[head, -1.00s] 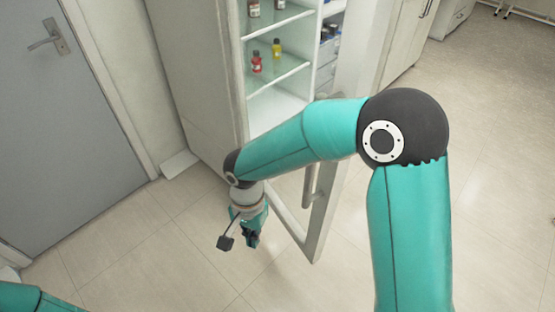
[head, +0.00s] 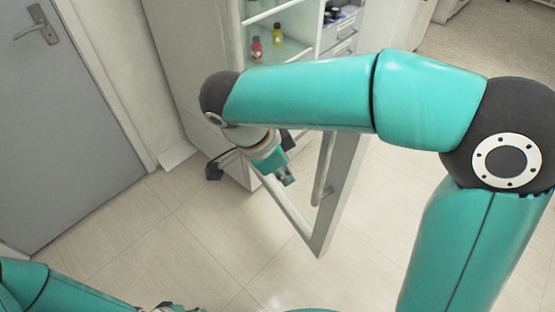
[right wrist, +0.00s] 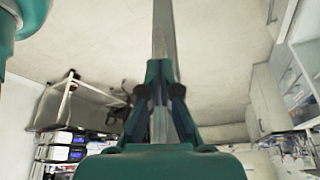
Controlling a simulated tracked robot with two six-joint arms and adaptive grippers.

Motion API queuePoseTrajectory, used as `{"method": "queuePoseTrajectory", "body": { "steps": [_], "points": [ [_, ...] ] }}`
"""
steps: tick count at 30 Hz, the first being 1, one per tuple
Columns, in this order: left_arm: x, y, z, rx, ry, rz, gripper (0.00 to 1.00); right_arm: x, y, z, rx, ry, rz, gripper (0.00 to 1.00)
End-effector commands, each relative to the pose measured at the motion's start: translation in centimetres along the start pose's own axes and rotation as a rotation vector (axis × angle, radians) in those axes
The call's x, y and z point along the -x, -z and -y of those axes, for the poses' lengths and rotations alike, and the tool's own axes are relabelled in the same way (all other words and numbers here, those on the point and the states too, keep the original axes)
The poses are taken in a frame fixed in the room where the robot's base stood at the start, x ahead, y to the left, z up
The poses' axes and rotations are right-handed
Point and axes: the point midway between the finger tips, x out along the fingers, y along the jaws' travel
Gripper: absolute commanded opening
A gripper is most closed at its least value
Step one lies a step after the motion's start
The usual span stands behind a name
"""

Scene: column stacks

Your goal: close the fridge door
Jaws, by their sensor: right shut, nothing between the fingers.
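The white fridge (head: 195,85) stands open in the head view. Its door, a pale frame (head: 341,190) around a see-through pane, juts out toward me. A vertical bar handle (head: 323,168) shows near the door's free edge. My right gripper (head: 287,178) is shut and empty, in front of the lower door, left of the handle. I cannot tell whether it touches the door. In the right wrist view, a grey upright bar (right wrist: 163,30), likely the door's edge, runs behind the gripper's fingers (right wrist: 160,95). My left gripper (head: 178,308) barely shows at the bottom edge; its fingers are unclear.
Red (head: 257,47) and yellow (head: 278,34) bottles stand on a fridge shelf. A grey room door (head: 60,130) is at the left. The tiled floor (head: 150,240) before the fridge is clear. My right forearm hides part of the fridge and its door.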

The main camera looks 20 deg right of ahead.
Motion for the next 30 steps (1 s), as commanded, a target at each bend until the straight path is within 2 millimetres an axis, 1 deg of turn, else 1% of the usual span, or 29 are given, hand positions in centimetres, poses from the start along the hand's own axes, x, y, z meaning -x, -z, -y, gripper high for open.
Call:
{"method": "queuePoseTrajectory", "body": {
  "steps": [1, 3, 6, 9, 12, 26, 30],
  "points": [
    [-0.1, 0.0, 0.0, 0.000, 0.000, 0.000, 0.40, -1.2, 0.1, -0.1, -0.001, -0.005, -0.003, 0.00],
    [-0.1, 0.0, 0.0, 0.000, 0.000, 0.000, 0.40, -2.5, 0.0, -0.1, 0.000, -0.005, -0.001, 0.00],
    [0.5, 0.0, -0.2, 0.000, 0.000, 0.000, 0.40, -2.7, 1.7, 0.0, -0.003, -0.002, 0.001, 0.00],
    [0.7, 0.0, -0.2, 0.000, 0.000, 0.000, 0.40, -3.2, 2.8, 0.0, -0.003, -0.002, 0.002, 0.00],
    [0.8, 0.0, -0.3, 0.000, 0.000, 0.000, 0.40, -3.5, 3.4, 0.0, 0.001, -0.001, 0.001, 0.00],
    [0.8, 0.0, -0.3, 0.000, 0.000, 0.000, 0.40, -3.7, 3.7, 0.0, 0.004, 0.001, 0.002, 0.00],
    [0.7, 0.0, -0.2, 0.000, 0.000, 0.000, 0.40, -3.9, 4.2, 0.1, 0.020, 0.007, 0.002, 0.00]
  ]
}}
